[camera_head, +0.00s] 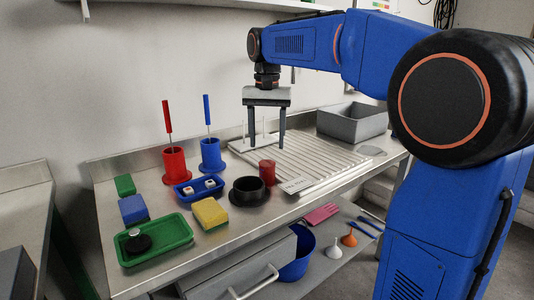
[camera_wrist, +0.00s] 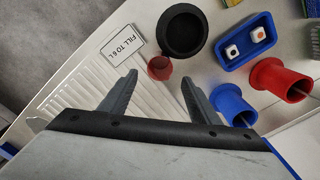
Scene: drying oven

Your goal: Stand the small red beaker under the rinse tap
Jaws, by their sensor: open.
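The small red beaker (camera_head: 267,172) stands upright on the steel counter, close to the right of a black bowl (camera_head: 248,191). In the wrist view the beaker (camera_wrist: 159,69) shows beside the black bowl (camera_wrist: 182,33), just beyond the fingertips and roughly in line with the space between them. My gripper (camera_head: 267,146) is open and empty, pointing down above and behind the beaker, over the ribbed drainboard's near-left part. Its fingers also show in the wrist view (camera_wrist: 160,82). I cannot make out the rinse tap in either view; the arm and gripper hide part of the back wall.
The ribbed drainboard (camera_head: 325,158) has a "FILL TO 6 L" card (camera_wrist: 122,42) at its front. A grey bin (camera_head: 352,122) stands behind right. Red (camera_head: 175,166) and blue (camera_head: 211,155) holders with rods, a blue tray (camera_head: 198,187), a yellow sponge (camera_head: 210,213) and a green tray (camera_head: 187,229) fill the left.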

